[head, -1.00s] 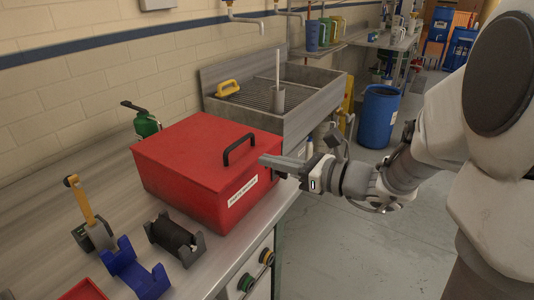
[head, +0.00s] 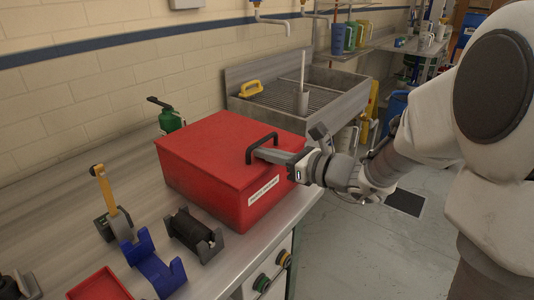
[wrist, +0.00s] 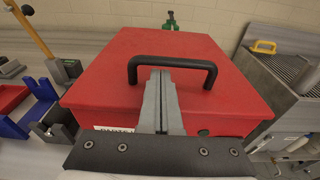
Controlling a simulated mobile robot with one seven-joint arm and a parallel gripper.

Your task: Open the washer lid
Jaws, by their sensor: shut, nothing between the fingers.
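The washer is a red box (head: 195,182) on the metal bench, with a labelled front. Its flat red lid (head: 205,145) is closed, and a black bar handle (head: 249,142) stands up near the lid's front edge. In the wrist view the lid (wrist: 195,43) fills the middle, with the handle (wrist: 190,62) across it. My gripper (head: 259,153) is at the handle, its fingers pointing over the lid. In the wrist view the shut fingers (wrist: 161,76) reach the handle bar's middle and appear to pass under it. Whether they touch the bar I cannot tell.
A metal sink (head: 325,105) with a yellow-handled brush (head: 251,88) stands behind the washer. A black holder (head: 194,236), a blue holder (head: 153,265) and a red tray (head: 100,287) lie on the bench at left.

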